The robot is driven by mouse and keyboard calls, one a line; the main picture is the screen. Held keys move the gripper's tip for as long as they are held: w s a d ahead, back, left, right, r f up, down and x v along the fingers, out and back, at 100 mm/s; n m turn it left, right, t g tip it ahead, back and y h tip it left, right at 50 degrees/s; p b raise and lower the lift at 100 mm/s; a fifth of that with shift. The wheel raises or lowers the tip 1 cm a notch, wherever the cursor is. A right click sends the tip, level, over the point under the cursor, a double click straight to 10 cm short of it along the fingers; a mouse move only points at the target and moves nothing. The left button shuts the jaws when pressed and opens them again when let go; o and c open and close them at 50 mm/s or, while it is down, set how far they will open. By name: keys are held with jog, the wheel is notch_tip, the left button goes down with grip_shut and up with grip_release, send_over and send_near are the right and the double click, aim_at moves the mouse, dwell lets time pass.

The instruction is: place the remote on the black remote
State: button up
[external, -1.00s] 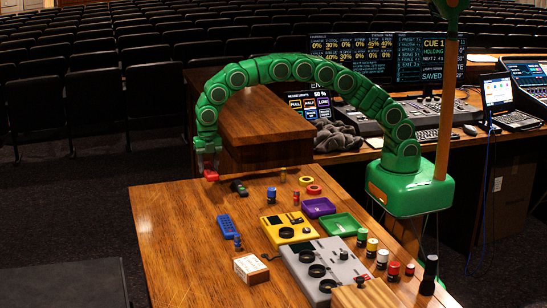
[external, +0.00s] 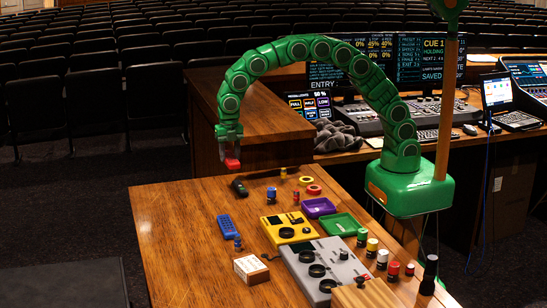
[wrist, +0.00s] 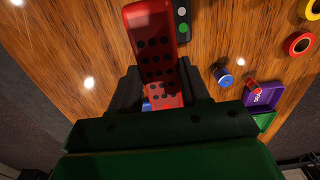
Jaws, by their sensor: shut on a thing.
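The red remote (external: 232,164) is held in the air at the far end of the desk. My gripper (external: 229,153) points down and is shut on it. In the wrist view the red remote (wrist: 155,45) shows dark buttons and stands between the dark fingers. The black remote (external: 239,188) lies on the wooden desk below the held remote, apart from it. In the wrist view the black remote (wrist: 182,20) shows green and pale buttons, just right of the red one, and its upper part is cut off by the frame.
A blue remote (external: 227,226) lies nearer the camera. Small cylinders, a red ring (external: 314,190), a purple tray (external: 319,207), a green tray (external: 342,224) and a yellow device (external: 290,229) stand to the right. The desk's left side is bare.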

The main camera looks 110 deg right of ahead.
jog(key=s+d+r, duration=0.2)
jog(key=s, duration=1.6)
send_over(240, 185)
jog(key=s, duration=0.1)
jog(key=f, duration=0.8)
jog(key=shift+s+a+f, duration=0.15)
jog(key=shift+a+f, duration=0.1)
jog(key=shift+f, duration=0.1)
jog(key=shift+w+f, duration=0.65)
jog(key=shift+f, duration=1.65)
jog(key=o, duration=1.1)
jog(key=shift+f, duration=0.1)
jog(key=shift+d, duration=0.1)
